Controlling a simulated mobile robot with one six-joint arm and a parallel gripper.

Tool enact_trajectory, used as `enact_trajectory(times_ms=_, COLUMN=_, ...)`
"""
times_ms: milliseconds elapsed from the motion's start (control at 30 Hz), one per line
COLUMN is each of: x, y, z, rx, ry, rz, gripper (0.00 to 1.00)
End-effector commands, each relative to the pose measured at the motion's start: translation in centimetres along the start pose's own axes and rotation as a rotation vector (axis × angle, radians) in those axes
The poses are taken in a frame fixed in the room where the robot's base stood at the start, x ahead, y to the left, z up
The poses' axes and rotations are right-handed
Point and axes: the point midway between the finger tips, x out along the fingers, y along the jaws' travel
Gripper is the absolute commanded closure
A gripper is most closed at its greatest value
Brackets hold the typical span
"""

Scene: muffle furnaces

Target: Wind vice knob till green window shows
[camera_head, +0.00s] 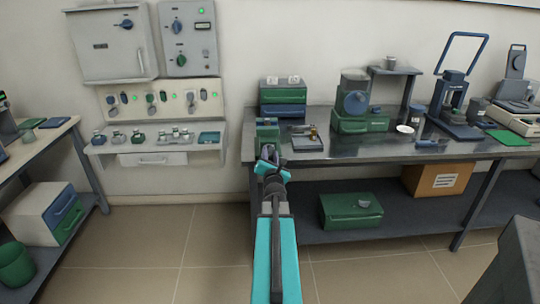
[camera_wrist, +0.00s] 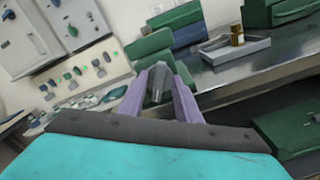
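A small green block-shaped device (camera_head: 267,130), which looks like the vice, stands at the left front end of the metal bench. In the wrist view a green block (camera_wrist: 150,43) is just beyond my fingertips. My gripper (camera_head: 270,165) is low in front of the device, close to the bench's edge. In the wrist view its two purple fingers (camera_wrist: 168,80) stand apart, with a grey faceted piece (camera_wrist: 157,86) showing between them. It may be the knob; I cannot tell whether the fingers touch it. No green window can be made out.
A grey tray (camera_head: 307,143) with a small brown bottle (camera_head: 313,132) lies right of the device. Stacked green and blue boxes (camera_head: 283,96) stand behind. A wall control panel (camera_head: 160,103) is at left. A green case (camera_head: 350,210) sits on the lower shelf.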

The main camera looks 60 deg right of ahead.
Motion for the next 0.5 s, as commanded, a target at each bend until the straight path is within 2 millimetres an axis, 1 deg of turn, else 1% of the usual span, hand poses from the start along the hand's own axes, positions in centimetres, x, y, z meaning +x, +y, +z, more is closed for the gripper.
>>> enact_trajectory(times_ms=367, x=0.19, y=0.01, z=-0.03, rx=-0.001, ry=0.000, rz=0.000, gripper=0.70)
enact_trajectory(times_ms=500, x=0.19, y=0.01, z=-0.03, rx=-0.001, ry=0.000, rz=0.000, gripper=0.93)
